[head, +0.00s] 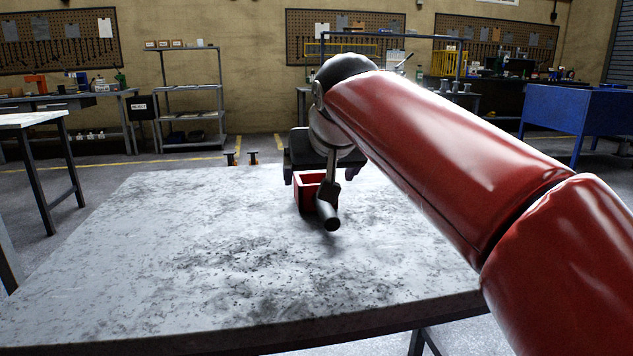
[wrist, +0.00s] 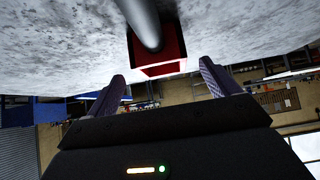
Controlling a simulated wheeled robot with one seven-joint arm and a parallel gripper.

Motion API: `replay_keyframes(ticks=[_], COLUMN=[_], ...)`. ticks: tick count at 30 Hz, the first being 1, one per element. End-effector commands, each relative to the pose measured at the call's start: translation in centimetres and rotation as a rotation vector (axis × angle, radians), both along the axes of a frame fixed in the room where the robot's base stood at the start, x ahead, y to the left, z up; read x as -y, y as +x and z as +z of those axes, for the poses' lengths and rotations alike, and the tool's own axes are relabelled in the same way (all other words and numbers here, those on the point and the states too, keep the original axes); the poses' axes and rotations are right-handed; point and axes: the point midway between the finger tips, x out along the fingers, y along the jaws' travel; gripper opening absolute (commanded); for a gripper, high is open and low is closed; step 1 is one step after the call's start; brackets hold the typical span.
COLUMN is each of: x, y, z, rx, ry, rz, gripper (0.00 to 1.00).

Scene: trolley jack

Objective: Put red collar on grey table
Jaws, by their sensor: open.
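The red collar (head: 308,197), a square open-topped frame, appears to stand on the grey table (head: 200,260) near its far edge. It also shows in the wrist view (wrist: 172,52), just beyond the fingertips. My gripper (head: 318,175) is pointing down close above and behind the collar in the head view. In the wrist view my gripper (wrist: 162,74) has its two fingers spread wide apart, one to each side of the collar, with gaps between. A grey cylindrical part hides some of the collar in both views; contact between fingers and collar cannot be told.
The near and left parts of the table top are clear. A white-topped table (head: 30,120) stands at left and a blue workbench (head: 580,110) at right. Metal shelving (head: 190,105) stands by the back wall. My red arm covers the right side of the head view.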

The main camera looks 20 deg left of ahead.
Motion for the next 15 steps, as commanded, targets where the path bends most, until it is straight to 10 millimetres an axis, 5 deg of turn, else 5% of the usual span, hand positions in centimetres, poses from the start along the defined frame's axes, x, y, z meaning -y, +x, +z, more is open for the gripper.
replay_keyframes(ticks=[6, 15], x=[1.5, 2.1], y=[-2.5, -3.5], z=[3.0, 4.1], rx=[0.001, -0.001], ry=[0.002, -0.001], rz=[0.001, 0.0], gripper=[0.87, 0.87])
